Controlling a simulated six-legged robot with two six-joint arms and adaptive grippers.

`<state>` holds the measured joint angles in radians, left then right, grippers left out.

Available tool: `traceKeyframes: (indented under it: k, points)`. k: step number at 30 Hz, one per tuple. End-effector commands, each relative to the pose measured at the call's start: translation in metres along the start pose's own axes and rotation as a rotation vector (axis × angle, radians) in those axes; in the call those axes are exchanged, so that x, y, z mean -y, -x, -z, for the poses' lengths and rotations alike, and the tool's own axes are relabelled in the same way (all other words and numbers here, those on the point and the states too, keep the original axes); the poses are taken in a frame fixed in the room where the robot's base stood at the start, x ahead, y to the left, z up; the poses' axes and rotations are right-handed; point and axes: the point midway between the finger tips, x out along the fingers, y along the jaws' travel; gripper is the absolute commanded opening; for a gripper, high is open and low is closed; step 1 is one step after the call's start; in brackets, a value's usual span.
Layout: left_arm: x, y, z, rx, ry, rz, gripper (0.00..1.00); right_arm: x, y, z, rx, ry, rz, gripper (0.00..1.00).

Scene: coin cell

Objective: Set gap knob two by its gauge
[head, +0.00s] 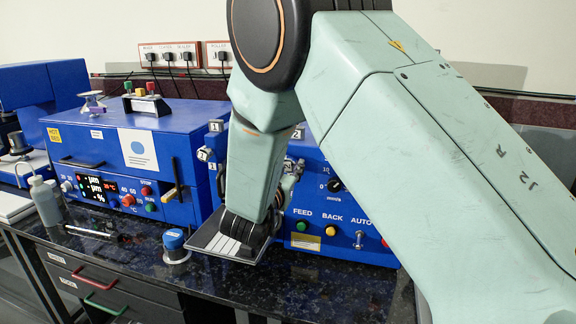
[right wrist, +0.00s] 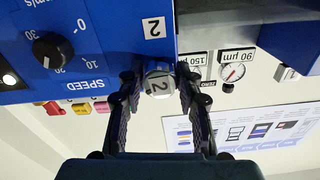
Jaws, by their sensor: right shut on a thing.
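Gap knob two (right wrist: 158,82), a silvery round knob marked 2, sits between the fingertips of my right gripper (right wrist: 157,76), which is shut on it. In the right wrist view, which looks upside down, a white 2 label (right wrist: 153,27) is on the blue panel beside the knob. A small round dial gauge (right wrist: 232,72) with a white face and red needle is to the right, by a 90 µm label (right wrist: 237,56). Its exact reading is too small to tell. In the head view my right arm hides most of the knob area. My left gripper is not in view.
A blue roller machine (head: 340,225) with feed, back and auto controls stands behind my right arm. Another blue machine (head: 105,150) with a digital display is at left.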

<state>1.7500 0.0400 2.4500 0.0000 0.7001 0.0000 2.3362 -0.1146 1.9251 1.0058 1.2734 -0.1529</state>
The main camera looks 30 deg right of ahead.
Motion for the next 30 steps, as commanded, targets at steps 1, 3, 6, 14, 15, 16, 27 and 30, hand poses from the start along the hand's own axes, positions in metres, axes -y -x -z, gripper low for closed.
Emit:
traceKeyframes:
  k: [1, 3, 6, 14, 15, 16, 27, 30]
  points:
    - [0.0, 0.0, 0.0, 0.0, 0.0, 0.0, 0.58, 0.0, 0.0, 0.001, -0.003, -0.001, -0.002, 0.2]
    - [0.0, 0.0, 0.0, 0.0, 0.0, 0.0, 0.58, 0.0, -0.001, 0.001, -0.004, -0.001, -0.002, 0.14]
    - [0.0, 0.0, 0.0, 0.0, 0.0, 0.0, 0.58, -0.001, -0.001, 0.001, -0.004, -0.001, -0.003, 0.05]
    - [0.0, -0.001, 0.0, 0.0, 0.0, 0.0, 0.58, 0.0, -0.002, 0.002, -0.005, -0.022, -0.002, 0.03]
    - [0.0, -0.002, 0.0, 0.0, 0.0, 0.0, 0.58, 0.0, -0.002, 0.002, -0.006, -0.034, -0.002, 0.03]
    - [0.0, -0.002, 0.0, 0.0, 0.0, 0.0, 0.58, 0.0, -0.002, 0.002, -0.006, -0.045, -0.002, 0.03]
    - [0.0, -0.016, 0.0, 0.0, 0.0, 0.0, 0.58, 0.0, -0.002, 0.001, -0.008, -0.312, -0.001, 0.03]
    - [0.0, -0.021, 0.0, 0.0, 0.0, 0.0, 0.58, -0.001, -0.002, 0.001, -0.008, -0.409, -0.001, 0.03]
